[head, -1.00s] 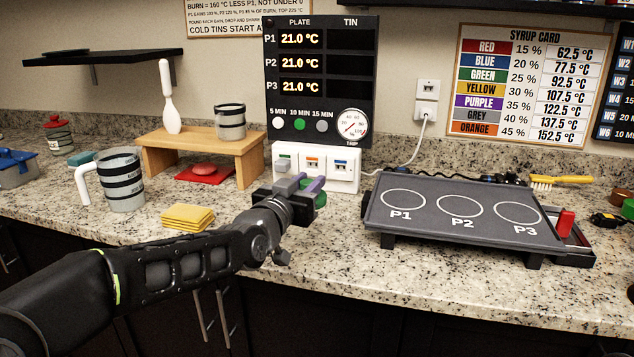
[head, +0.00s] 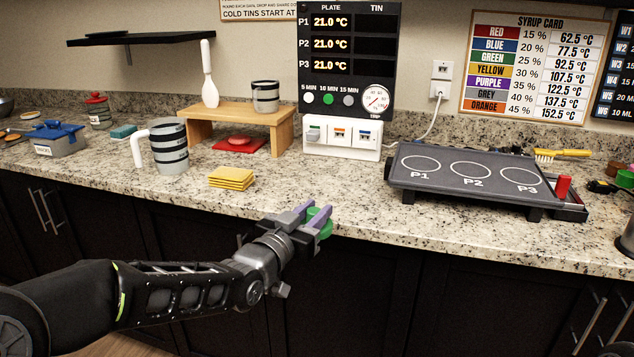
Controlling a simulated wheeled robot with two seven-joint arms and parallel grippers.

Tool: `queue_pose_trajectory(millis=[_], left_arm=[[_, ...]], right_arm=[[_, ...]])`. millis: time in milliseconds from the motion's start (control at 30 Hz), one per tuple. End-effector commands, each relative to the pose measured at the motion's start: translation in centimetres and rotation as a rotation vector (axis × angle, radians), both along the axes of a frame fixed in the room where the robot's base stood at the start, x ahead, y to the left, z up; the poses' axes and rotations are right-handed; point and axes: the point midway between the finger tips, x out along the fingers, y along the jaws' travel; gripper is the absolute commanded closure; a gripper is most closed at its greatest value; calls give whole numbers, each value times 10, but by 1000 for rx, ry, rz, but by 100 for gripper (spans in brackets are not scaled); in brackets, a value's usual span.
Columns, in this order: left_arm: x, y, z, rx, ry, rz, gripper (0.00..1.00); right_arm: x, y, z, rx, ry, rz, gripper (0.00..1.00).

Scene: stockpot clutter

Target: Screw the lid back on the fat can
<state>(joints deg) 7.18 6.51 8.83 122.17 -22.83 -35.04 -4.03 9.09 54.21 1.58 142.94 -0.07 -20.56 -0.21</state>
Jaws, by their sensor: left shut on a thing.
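My left gripper (head: 312,219) is at the front edge of the counter, shut on a round green lid (head: 320,222). The lid is partly hidden by the purple-grey fingers. No can stands under it. I cannot tell for sure which container is the fat can. A grey can with dark bands (head: 265,97) stands on the wooden stand. A small jar with a red lid (head: 98,112) stands at the back left. My right gripper is not in view.
A striped jug (head: 168,148), yellow squares (head: 231,178) and a blue-lidded box (head: 58,141) stand on the left. The hot plate (head: 440,185) stands on the right. The counter (head: 345,190) between the yellow squares and the hot plate is clear.

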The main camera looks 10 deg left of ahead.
Motion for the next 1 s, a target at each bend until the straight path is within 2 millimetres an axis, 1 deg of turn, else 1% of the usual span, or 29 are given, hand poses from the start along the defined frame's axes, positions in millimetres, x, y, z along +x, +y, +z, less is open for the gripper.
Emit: queue_pose_trajectory(millis=[33, 67, 200, 300, 400, 500, 733, 933, 1000], left_arm=[[-7, 3, -16, 0, 7, -7, 100], [-11, 3, -24, 0, 8, -15, 100], [-34, 10, -64, -9, 13, -37, 100], [-49, 20, -89, -18, 13, -39, 100], [-58, 27, -103, -23, 8, -34, 100], [-62, 31, -108, -25, 6, -29, 100], [-62, 31, -108, -25, 5, -29, 100], [-62, 31, -108, -25, 5, -29, 100], [-61, 31, -108, -25, 5, -29, 100]], right_arm=[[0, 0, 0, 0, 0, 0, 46], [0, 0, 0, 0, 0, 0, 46], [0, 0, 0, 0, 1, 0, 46], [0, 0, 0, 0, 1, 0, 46], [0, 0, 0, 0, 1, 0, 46], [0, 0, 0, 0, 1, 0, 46], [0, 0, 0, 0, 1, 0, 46], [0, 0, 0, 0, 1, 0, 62], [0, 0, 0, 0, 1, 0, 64]])
